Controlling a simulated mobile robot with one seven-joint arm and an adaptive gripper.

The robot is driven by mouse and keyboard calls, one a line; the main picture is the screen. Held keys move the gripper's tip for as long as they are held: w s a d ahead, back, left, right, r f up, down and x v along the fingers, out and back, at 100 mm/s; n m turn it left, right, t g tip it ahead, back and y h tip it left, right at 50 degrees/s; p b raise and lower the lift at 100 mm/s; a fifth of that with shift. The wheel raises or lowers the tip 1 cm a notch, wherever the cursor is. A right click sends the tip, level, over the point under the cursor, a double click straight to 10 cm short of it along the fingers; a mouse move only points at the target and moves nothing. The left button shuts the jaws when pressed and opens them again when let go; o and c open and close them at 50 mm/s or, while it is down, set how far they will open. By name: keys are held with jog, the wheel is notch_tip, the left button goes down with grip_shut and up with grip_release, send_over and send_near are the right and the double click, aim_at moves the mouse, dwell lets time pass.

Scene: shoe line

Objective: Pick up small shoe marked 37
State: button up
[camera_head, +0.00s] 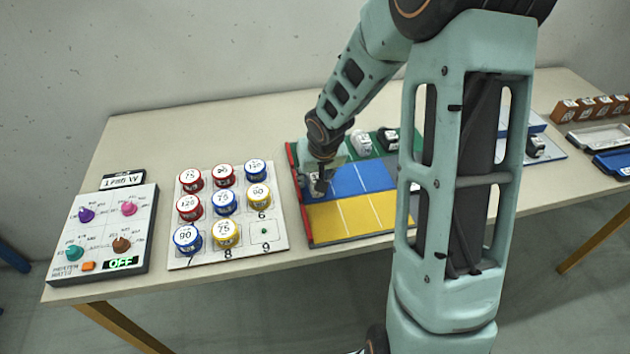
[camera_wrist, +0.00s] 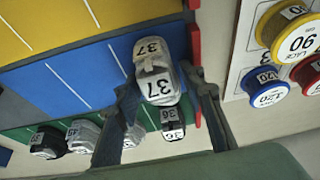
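The small grey shoe marked 37 (camera_wrist: 157,80) sits on the blue zone of the sorting board, close to the red edge, in the wrist view. My gripper (camera_wrist: 163,95) is open, with one finger on either side of the shoe. A narrow gap appears to show beside the shoe, so the fingers do not look closed on it. In the head view my gripper (camera_head: 322,185) points down at the left end of the blue zone and largely hides the shoe.
A black shoe marked 36 (camera_wrist: 172,124) stands on the green strip beside it. Several more shoes, including a white one (camera_head: 361,142), stand along that strip. A panel of lace spools (camera_head: 272,240) lies left of the board. The yellow zone (camera_head: 350,217) is empty.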

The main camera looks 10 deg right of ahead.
jog(key=c, duration=0.8)
